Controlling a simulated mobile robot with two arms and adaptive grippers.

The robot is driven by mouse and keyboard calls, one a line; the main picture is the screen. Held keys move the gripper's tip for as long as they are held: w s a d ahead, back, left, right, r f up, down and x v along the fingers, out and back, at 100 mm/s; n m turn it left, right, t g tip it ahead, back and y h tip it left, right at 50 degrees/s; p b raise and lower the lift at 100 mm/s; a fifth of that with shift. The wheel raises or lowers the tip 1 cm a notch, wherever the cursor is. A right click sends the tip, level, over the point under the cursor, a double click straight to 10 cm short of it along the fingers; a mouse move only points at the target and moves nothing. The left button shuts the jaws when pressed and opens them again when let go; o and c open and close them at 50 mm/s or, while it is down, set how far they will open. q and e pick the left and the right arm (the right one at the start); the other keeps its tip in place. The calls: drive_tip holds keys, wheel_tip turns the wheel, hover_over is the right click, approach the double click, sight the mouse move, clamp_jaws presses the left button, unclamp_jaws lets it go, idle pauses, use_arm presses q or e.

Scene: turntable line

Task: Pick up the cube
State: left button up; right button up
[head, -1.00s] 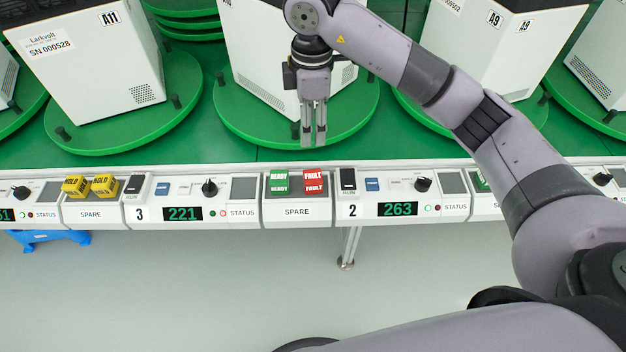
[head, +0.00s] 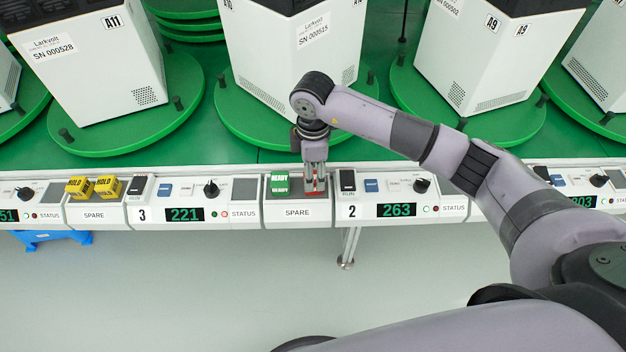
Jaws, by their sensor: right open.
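A red cube (head: 311,193), which showed FAULT labels a second ago, sits in the SPARE tray (head: 297,212) between panels 3 and 2. A green READY cube (head: 280,185) stands to its left in the same tray. My right gripper (head: 315,184) points down over the red cube, its fingers open around or just in front of it. The fingers hide most of the red cube, so I cannot tell whether they touch it. My left gripper is not in view.
Two yellow HOLD cubes (head: 94,187) sit in another SPARE tray at the left. Switches, knobs and displays line the console (head: 397,210). Large white cabinets (head: 90,65) stand on green turntables (head: 135,138) behind.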

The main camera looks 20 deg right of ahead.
drive_tip(key=shift+f, duration=1.3)
drive_tip(key=shift+c, duration=0.4)
drive_tip(key=c, duration=0.8)
drive_tip(key=shift+c, duration=0.2)
drive_tip(key=shift+r, duration=0.15)
